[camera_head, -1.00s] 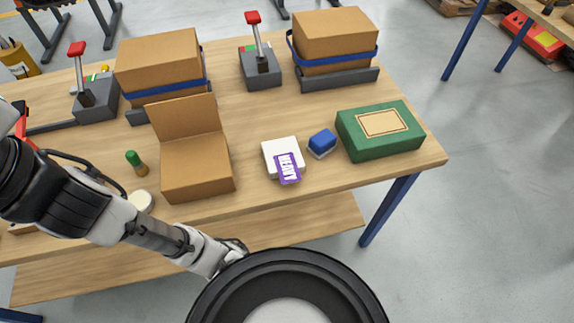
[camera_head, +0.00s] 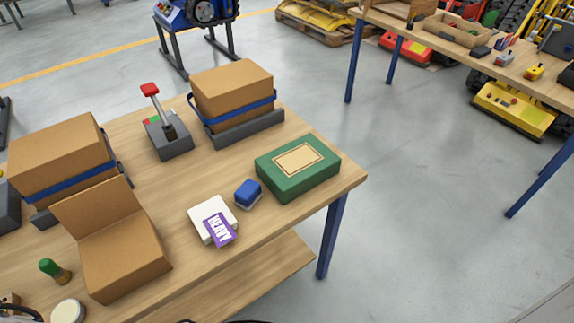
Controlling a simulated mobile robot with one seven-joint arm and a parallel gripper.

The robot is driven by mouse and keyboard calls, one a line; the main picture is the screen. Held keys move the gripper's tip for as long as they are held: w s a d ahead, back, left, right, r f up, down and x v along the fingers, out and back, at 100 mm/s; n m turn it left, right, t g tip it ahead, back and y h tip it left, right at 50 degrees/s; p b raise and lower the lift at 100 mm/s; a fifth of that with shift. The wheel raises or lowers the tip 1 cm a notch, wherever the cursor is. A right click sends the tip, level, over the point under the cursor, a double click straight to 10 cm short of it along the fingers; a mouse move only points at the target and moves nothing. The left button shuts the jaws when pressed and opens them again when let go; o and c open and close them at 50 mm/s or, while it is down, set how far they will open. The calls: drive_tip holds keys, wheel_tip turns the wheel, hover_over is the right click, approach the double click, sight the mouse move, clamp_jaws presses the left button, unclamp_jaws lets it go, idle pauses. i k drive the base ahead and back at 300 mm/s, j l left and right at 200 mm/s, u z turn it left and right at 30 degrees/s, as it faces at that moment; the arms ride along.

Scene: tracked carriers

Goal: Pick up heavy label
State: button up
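The heavy label (camera_head: 218,229) is a purple tag with white "HEAVY" lettering. It lies on top of a white block or pad (camera_head: 201,213), overhanging its front right corner, near the front edge of the wooden table (camera_head: 285,224). My gripper is out of view now; only a dark bit of my body shows at the bottom edge. Nothing covers the label.
A blue block (camera_head: 247,194) and a green box (camera_head: 297,168) lie right of the label. An open cardboard box (camera_head: 125,258) stands to its left. Strapped cartons (camera_head: 233,90) and a red-topped lever (camera_head: 168,134) stand behind. Open floor lies right of the table.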

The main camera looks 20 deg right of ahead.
sight(220, 231)
drive_tip(key=z, duration=1.15)
drive_tip(key=k+j+z, duration=0.1)
drive_tip(key=j+z, duration=0.25)
drive_tip(key=k+j+z, duration=0.1)
drive_tip(key=z, duration=0.25)
drive_tip(key=k+j, duration=0.25)
drive_tip(key=j, duration=0.15)
drive_tip(key=k+j, duration=0.25)
drive_tip(key=j, duration=0.15)
drive_tip(key=k+j, duration=0.2)
drive_tip(key=j, duration=0.25)
